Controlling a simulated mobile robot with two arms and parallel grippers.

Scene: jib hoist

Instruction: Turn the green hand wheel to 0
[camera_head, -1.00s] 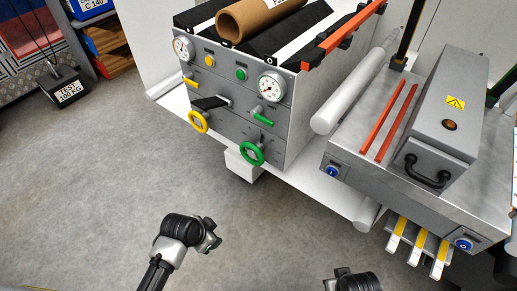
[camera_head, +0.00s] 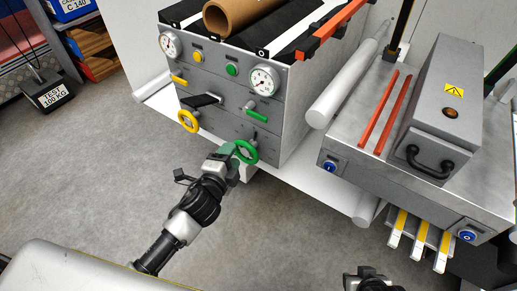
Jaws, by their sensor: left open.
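The green hand wheel (camera_head: 247,152) sits low on the right of the grey machine front (camera_head: 215,116). My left gripper (camera_head: 228,157) is open, right at the wheel's left side, and covers part of the rim. I cannot tell whether it touches the wheel. A scale around the wheel is too small to read. Above the wheel are a green lever (camera_head: 256,112) and a round gauge (camera_head: 263,81). My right gripper (camera_head: 368,280) shows only in part at the bottom edge; its fingers are not clear.
A yellow hand wheel (camera_head: 188,121) and a black lever (camera_head: 202,100) are left of the green wheel. A steel bench (camera_head: 349,150) with blue switches stands at right. Floor in front is free.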

